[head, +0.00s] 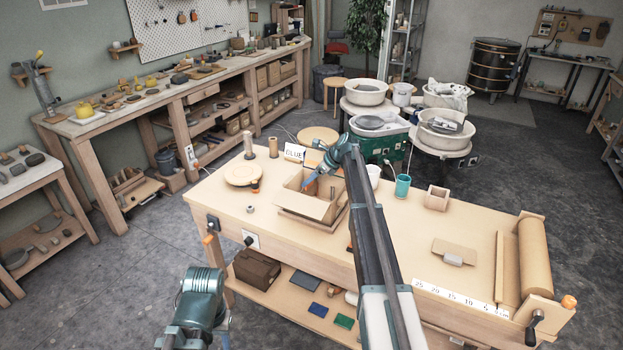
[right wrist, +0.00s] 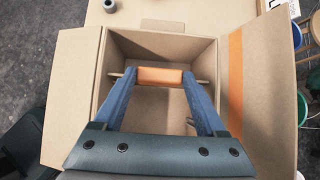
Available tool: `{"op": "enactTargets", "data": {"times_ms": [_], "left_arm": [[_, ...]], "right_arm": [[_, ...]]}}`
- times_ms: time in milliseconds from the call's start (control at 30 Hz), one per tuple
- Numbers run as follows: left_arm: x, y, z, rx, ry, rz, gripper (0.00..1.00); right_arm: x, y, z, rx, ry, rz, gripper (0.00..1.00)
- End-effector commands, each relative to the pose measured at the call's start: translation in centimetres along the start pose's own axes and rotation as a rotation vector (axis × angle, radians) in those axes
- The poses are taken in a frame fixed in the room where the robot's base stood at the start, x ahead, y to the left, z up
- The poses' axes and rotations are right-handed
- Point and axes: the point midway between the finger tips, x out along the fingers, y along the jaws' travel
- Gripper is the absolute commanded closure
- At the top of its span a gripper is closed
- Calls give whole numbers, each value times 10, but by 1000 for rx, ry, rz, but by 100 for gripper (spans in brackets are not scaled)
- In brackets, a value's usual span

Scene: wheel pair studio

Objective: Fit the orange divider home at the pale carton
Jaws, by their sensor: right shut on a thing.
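The pale carton (head: 307,207) stands open on the workbench, its flaps spread. It fills much of the right wrist view (right wrist: 120,112), with an orange stripe (right wrist: 235,85) on its right flap. My right gripper (head: 307,184) reaches down over the carton. In the right wrist view its blue fingers (right wrist: 160,78) are shut on the orange divider (right wrist: 160,76), which lies crosswise over the carton's opening. Thin tan edges show outside both fingers. I cannot tell how deep the divider sits. My left arm is at the lower left of the head view; its fingers are not visible.
A teal cup (head: 403,185) and a small open box (head: 437,198) stand right of the carton. A round board (head: 243,174) and two upright cylinders stand to its left.

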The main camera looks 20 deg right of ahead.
Motion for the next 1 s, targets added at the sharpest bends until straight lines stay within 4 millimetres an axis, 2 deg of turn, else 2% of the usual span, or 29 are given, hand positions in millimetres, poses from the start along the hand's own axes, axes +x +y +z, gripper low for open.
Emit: {"op": "enactTargets", "data": {"times_ms": [667, 700, 833, 1000], "left_arm": [[23, 2, -1, 0, 0, 0, 50], [22, 2, -1, 0, 0, 0, 50], [21, 2, -1, 0, 0, 0, 50], [21, 2, -1, 0, 0, 0, 50]], "right_arm": [[18, 0, -14, 0, 0, 0, 84], [17, 0, -14, 0, 0, 0, 23], [17, 0, -13, 0, 0, 0, 0], [17, 0, -13, 0, 0, 0, 0]]}}
